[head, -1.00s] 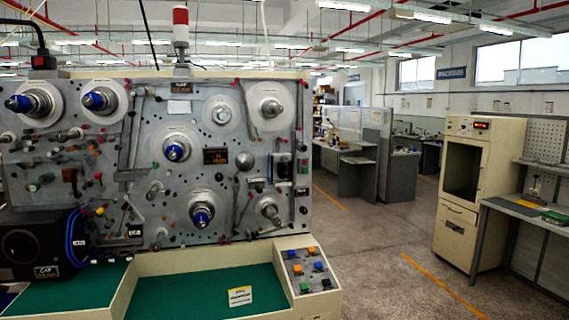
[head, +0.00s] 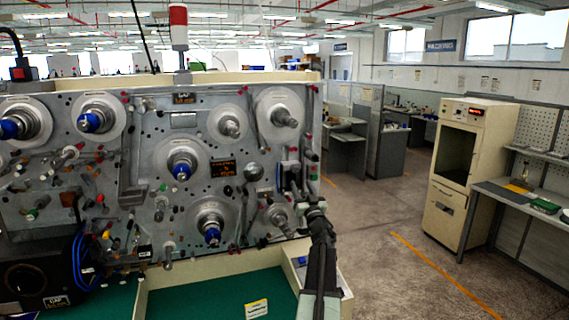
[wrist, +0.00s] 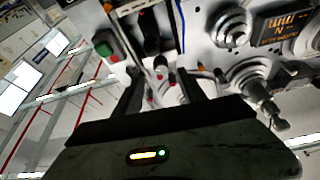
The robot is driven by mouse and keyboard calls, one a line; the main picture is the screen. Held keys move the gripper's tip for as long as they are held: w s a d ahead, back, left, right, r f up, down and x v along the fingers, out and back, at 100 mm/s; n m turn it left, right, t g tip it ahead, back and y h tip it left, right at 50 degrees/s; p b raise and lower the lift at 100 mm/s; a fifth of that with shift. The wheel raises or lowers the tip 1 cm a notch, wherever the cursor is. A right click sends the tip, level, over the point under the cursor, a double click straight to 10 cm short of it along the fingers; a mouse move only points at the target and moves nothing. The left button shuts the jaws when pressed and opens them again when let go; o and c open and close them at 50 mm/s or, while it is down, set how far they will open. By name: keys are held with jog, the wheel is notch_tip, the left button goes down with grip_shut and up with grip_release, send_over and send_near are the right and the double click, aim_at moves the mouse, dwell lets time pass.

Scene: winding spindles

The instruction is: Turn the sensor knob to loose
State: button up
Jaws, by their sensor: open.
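The grey machine panel (head: 150,150) carries spindles, rollers and small knobs. I cannot make out for sure which fitting is the sensor knob, and I read no loose mark. My gripper (wrist: 160,88) is open in the wrist view, its two dark fingers pointing at the panel. A small pale fitting with red dots (wrist: 160,73) shows between the fingertips; I cannot tell whether they touch it. In the head view my gripper (head: 298,196) is in front of the panel's lower right edge, and my arm hides part of the base there. A round silver knob (head: 254,172) sits beside the display (head: 222,168).
A spindle (wrist: 255,85) stands out to the right of my fingers in the wrist view. A green and red button box (wrist: 107,48) is on the left.

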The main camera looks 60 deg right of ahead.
aim_at(296, 171)
jog(key=p+x, duration=0.3)
jog(key=x, duration=0.5)
jog(key=shift+r, duration=0.15)
jog(key=shift+s, duration=0.15)
grip_shut()
